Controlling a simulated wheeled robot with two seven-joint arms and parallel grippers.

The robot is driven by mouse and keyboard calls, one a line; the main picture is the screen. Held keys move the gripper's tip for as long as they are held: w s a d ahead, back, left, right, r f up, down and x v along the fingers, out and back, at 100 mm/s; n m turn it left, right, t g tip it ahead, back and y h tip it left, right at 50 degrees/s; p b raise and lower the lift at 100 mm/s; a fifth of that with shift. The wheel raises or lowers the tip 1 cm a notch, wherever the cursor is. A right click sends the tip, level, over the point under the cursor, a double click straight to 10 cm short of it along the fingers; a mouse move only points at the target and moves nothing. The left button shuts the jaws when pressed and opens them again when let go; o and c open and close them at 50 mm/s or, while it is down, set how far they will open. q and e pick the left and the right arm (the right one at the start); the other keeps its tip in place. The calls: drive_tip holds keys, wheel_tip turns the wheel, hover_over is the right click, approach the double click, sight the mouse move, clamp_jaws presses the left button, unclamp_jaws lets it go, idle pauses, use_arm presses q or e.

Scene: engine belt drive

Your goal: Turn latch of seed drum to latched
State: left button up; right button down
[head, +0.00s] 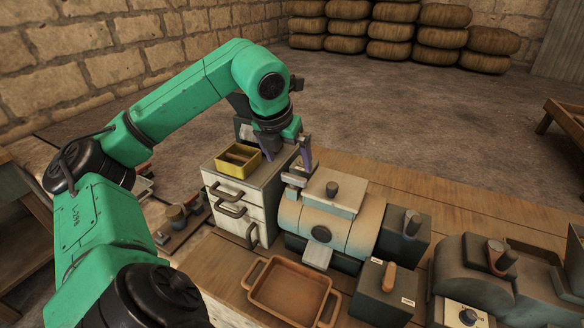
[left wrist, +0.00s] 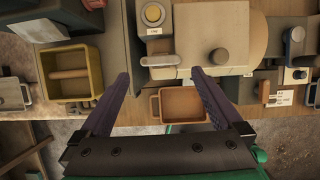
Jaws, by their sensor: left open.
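A small pale bar (head: 295,179), possibly the latch, sits at the drum's upper left edge; a pale bar also shows in the left wrist view (left wrist: 160,60). I cannot tell its latch position. My left gripper (head: 287,157) is open and empty, fingers pointing down above the bar and cabinet edge. In the left wrist view the bar lies just beyond the fingertips (left wrist: 161,76). Contact is not clear.
A yellow bin (head: 228,164) sits on the drawer cabinet (head: 236,204), close to the gripper. A brown tray (head: 262,304) lies in front of the drum. A block with an orange-brown handle (head: 389,277) and other machines crowd the right. Bare planks lie behind the drum.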

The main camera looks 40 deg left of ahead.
use_arm(q)
drive_tip(key=p+v, duration=0.2)
drive_tip(key=v, duration=0.6)
drive_tip(key=shift+w, duration=0.1)
drive_tip(key=shift+f, duration=0.1)
